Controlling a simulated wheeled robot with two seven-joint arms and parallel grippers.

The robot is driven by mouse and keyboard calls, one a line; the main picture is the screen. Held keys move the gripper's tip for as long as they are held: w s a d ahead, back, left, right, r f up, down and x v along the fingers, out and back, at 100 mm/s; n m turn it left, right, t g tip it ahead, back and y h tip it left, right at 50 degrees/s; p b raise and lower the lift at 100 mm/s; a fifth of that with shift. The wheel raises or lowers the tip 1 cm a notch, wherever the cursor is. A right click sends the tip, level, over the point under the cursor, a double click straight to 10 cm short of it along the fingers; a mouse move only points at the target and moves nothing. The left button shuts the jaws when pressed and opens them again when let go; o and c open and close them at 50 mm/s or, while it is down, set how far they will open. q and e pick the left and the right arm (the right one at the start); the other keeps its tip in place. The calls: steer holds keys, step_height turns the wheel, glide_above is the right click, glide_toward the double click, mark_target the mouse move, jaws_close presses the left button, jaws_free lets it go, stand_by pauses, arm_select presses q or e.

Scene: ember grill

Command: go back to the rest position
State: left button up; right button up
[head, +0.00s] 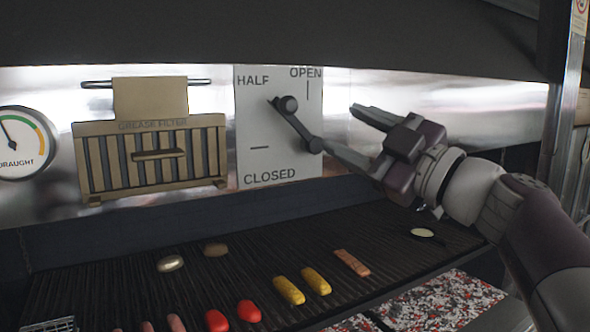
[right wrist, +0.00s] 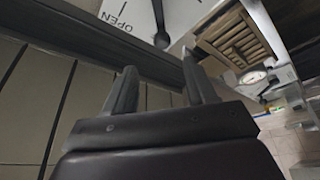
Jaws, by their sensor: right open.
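My right gripper (head: 342,128) is open and empty, just right of the white lever plate (head: 265,155). The plate is marked HALF, OPEN and CLOSED. The fingers appear apart from the lever. In the right wrist view the two spread fingers (right wrist: 160,88) have nothing between them, and the lever (right wrist: 160,22) shows beyond them. My left gripper is not in view.
A grease filter (head: 150,160) and a draught gauge (head: 22,143) are on the steel wall at left. The grill (head: 225,285) below carries sausages, red and yellow pieces and other food. A dark hood (head: 280,35) hangs above. A post (head: 560,130) stands at right.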

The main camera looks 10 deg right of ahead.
steer(key=w+d+f+m+t+h, duration=0.2)
steer(key=w+d+f+m+h, duration=0.4)
steer(key=d+f+m+h, duration=0.7)
step_height(320, 180, down, 15)
steer(key=d+m+g+h, duration=0.2)
steer(key=m+g+h, duration=0.1)
steer(key=g, duration=0.3)
steer(key=s+a+f+g+y, duration=0.1)
steer(key=s+a+f+g, duration=0.3)
steer(key=f, duration=0.5)
steer(key=s+a+f+g+y, duration=0.1)
steer(key=s+a+f+g, duration=0.3)
steer(key=s+f, duration=0.4)
steer(key=s+a+f+g+y, duration=0.1)
steer(key=s+a+f+g, duration=0.3)
steer(key=s+f, duration=0.3)
step_height(320, 180, down, 3)
steer(key=shift+s+a+r+m+y, duration=0.15)
steer(key=shift+s+a+m+y, duration=0.2)
steer(key=shift+a, duration=0.4)
